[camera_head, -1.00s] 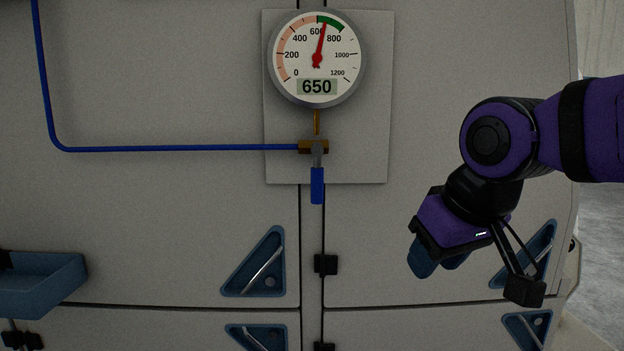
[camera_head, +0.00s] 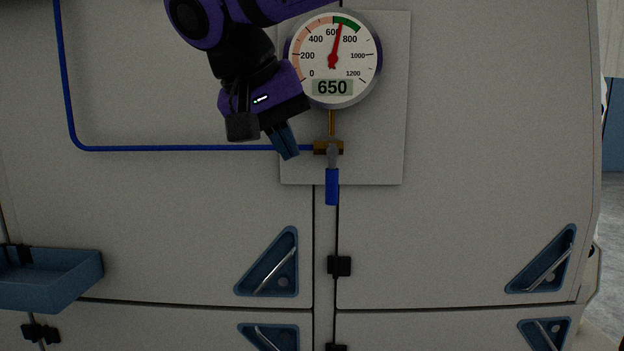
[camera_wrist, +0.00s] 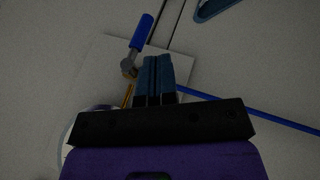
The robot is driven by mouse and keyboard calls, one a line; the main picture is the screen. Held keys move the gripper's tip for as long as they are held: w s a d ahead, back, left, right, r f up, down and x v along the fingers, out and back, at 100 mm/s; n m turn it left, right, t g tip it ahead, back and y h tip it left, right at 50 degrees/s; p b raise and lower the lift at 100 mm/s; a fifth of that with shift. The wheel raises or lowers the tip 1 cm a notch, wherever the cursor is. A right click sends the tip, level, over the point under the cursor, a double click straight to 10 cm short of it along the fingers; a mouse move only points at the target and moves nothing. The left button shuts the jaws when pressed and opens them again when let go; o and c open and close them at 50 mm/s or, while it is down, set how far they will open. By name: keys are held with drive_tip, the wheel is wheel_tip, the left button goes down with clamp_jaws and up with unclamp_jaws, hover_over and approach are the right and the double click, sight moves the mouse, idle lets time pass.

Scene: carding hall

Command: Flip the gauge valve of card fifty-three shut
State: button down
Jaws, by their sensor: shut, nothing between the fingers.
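The gauge valve is a small brass body (camera_head: 328,148) below the round gauge (camera_head: 332,60), with a blue-sleeved lever (camera_head: 332,186) hanging straight down. The gauge needle points near 650 and its display reads 650. My gripper (camera_head: 289,153) is shut and empty, to the left of the valve in the head view, by the blue pipe (camera_head: 180,148), and appears apart from the lever. In the wrist view my shut blue fingers (camera_wrist: 158,62) are beside the lever (camera_wrist: 142,31), which is to their upper left. No card number is readable.
Triangular blue recessed handles (camera_head: 270,265) sit lower on the grey cabinet doors. A blue tray (camera_head: 50,280) sticks out at the lower left. A black latch (camera_head: 339,266) is below the lever. The door face right of the gauge plate is clear.

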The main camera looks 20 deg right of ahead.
sight(332, 178)
drive_tip(key=shift+m+h, duration=0.3)
drive_tip(key=shift+m, duration=0.1)
drive_tip(key=a, duration=0.1)
drive_tip(key=a+r, duration=0.1)
drive_tip(key=a, duration=0.1)
drive_tip(key=w+a, duration=0.1)
drive_tip(key=shift+a+r, duration=0.15)
drive_tip(key=shift+r, duration=0.2)
drive_tip(key=shift+w+f, duration=0.1)
drive_tip(key=shift+w+d+f, duration=0.4)
drive_tip(key=shift+d+f, duration=0.9)
drive_tip(key=shift+d, duration=0.25)
drive_tip(key=shift+w+d+f, duration=0.35)
drive_tip(key=shift+d+f, duration=0.95)
drive_tip(key=shift+d, duration=0.25)
drive_tip(key=shift+w+d+f, duration=0.4)
drive_tip(key=shift+d+f, duration=0.9)
drive_tip(key=shift+d, duration=0.25)
